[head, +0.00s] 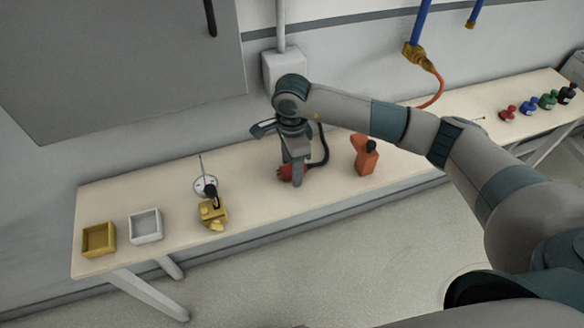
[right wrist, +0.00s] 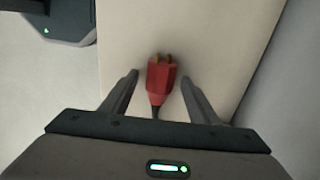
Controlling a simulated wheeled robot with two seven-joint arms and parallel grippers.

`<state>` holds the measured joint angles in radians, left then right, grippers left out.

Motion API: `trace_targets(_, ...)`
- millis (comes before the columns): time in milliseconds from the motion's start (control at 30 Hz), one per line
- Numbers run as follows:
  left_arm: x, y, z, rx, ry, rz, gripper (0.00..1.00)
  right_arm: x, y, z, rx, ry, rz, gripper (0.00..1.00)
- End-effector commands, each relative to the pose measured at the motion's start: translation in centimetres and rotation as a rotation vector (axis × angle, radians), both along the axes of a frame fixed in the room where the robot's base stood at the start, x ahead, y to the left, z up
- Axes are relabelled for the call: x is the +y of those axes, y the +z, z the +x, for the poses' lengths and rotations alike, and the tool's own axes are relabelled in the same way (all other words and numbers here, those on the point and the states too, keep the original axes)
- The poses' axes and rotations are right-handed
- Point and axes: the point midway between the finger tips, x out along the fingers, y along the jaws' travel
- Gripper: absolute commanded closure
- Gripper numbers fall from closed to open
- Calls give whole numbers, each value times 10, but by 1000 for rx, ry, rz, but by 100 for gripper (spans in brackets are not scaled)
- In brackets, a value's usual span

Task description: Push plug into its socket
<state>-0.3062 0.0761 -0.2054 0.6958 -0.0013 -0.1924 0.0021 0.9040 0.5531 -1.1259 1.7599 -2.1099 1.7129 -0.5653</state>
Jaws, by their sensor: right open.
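The red plug (head: 284,173) lies on the long table under my right gripper (head: 297,182), with a black cable curving up behind it. In the right wrist view the plug (right wrist: 160,78) has brass-coloured prongs at its far end and shows between the two spread fingers of my right gripper (right wrist: 161,84). The gripper is open, with a visible gap on each side of the plug. A pale box (head: 283,66) with a conduit is on the wall behind my right arm; I cannot tell whether it holds the socket. My left gripper is not in view.
On the table (head: 150,190) are a yellow tray (head: 98,240), a white tray (head: 146,226), a yellow block with a black handle (head: 214,213), a round dial (head: 204,185) and an orange tool (head: 365,158). Several coloured bottles stand far right. A blue pipe with orange hose hangs behind.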

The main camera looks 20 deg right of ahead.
Motion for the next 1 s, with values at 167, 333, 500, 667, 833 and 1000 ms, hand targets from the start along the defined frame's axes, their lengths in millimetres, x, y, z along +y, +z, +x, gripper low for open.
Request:
trace_targets(167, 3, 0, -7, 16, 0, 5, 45, 0, -6, 0, 0, 1, 1, 45)
trace_targets(333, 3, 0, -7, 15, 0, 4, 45, 0, -6, 0, 0, 1, 1, 45)
trace_targets(500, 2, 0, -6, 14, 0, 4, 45, 0, -6, 0, 0, 1, 0, 45)
trace_targets(667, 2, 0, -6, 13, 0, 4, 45, 0, -6, 0, 0, 1, 0, 59)
trace_targets(833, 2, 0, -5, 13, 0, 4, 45, 0, -6, 0, 0, 1, 0, 92)
trace_targets(1000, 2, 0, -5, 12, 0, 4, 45, 0, -6, 0, -1, 0, 1, 96)
